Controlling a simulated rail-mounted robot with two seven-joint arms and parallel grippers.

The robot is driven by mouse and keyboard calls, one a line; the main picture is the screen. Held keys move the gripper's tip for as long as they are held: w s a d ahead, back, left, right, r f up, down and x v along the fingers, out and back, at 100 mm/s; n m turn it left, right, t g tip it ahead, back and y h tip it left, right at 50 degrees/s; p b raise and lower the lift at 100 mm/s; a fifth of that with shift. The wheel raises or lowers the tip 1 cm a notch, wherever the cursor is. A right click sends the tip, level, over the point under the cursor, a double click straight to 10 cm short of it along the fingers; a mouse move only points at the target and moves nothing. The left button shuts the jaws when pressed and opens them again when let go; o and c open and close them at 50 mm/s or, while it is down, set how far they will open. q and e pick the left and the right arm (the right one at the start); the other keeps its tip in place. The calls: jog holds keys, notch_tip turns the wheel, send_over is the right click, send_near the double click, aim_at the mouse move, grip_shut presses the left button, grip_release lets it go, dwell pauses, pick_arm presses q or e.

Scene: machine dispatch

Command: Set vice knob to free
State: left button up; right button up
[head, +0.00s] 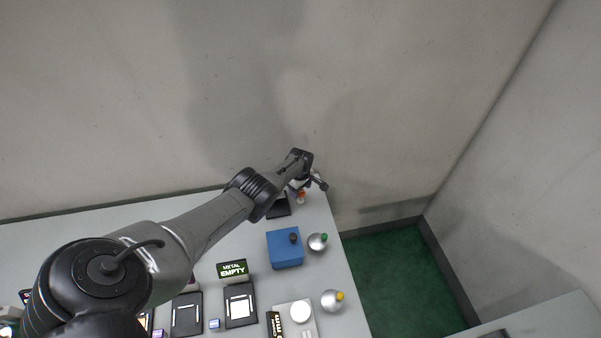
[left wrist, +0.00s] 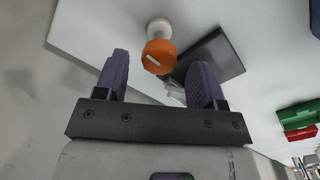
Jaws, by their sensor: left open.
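An orange knob (left wrist: 158,57) with a white line on its face stands on a white round stem in the left wrist view. It is probably the vice knob; I see no readable label. In the head view the orange knob (head: 301,197) is small, at the table's far right corner. My left gripper (left wrist: 160,82) is open, its purple fingers on either side of the knob's line, with the knob beyond the tips and apart from them. In the head view the left gripper (head: 312,184) is over that corner, partly hidden by its wrist. My right gripper is not in view.
A dark plate (left wrist: 212,58) lies beside the knob. A blue box (head: 285,250) with a dark knob, a silver dome with a green top (head: 316,243) and one with a yellow top (head: 331,301) stand nearer. A "METAL EMPTY" sign (head: 232,269) stands left. The wall is close behind.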

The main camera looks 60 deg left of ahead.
pick_arm(q)
notch_tip(320, 180, up, 12)
jog(key=p, duration=0.8)
jog(key=shift+r+p, duration=0.25)
jog(key=shift+p, duration=0.15)
